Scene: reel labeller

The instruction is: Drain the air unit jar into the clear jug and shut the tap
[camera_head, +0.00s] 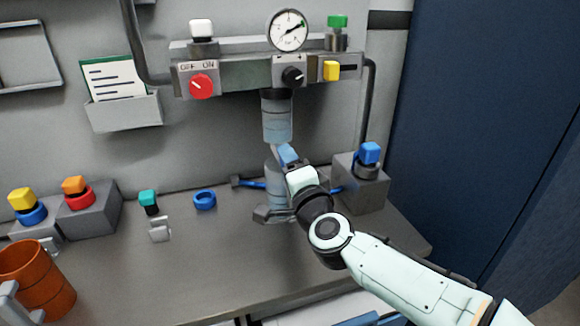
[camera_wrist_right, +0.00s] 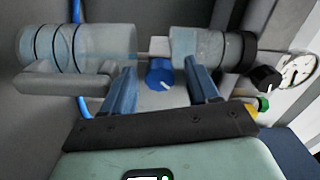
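The air unit jar (camera_head: 277,118) hangs under the grey air unit, clear with dark rings and a bluish tint in its lower part. The clear jug (camera_head: 276,186) stands upright below it, its grey handle toward me; it also shows in the right wrist view (camera_wrist_right: 85,55). The blue tap knob (camera_wrist_right: 160,73), with a white mark, is between the jar and the jug. My right gripper (camera_wrist_right: 161,88) is open, one finger on either side of the knob; contact cannot be told. In the head view my right gripper (camera_head: 287,155) partly hides the tap.
The air unit carries a red OFF/ON knob (camera_head: 202,86), a black knob (camera_head: 292,76), a yellow slider (camera_head: 331,70) and a gauge (camera_head: 288,30). An orange jug (camera_head: 38,280) stands at the bench's left. A blue-capped block (camera_head: 361,180) is right of the jug. The front middle bench is clear.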

